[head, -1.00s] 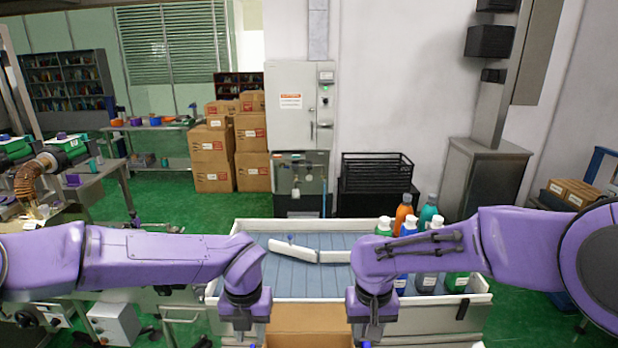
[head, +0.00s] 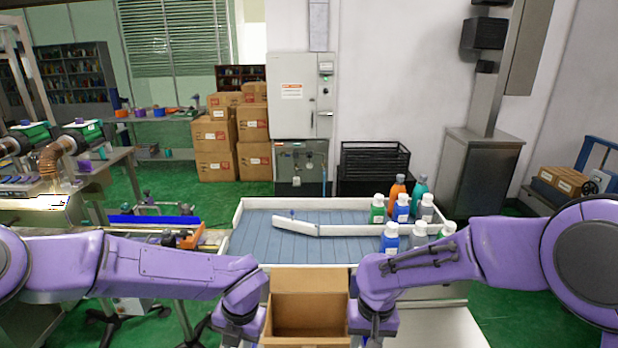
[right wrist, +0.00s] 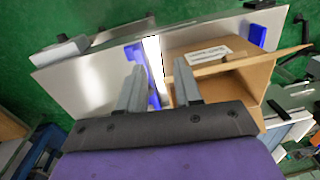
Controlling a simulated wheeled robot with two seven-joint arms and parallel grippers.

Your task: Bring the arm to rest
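My two purple arms reach in from both sides in the head view. My left arm's end (head: 240,310) is beside the left of an open cardboard box (head: 310,285), its fingers not visible. My right arm's end (head: 375,315) is beside the box's right. In the right wrist view, my right gripper (right wrist: 158,80) has two grey fingers apart with nothing held between them. The cardboard box (right wrist: 225,75), with a white label, lies just right of these fingers there.
A white-rimmed tray (head: 245,222) with a blue-grey slatted bed and a white angled guide (head: 295,226) lies beyond the box. Several bottles (head: 402,208) stand at its right. Blue blocks (right wrist: 257,36) sit on the table beside the box. Green floor lies around.

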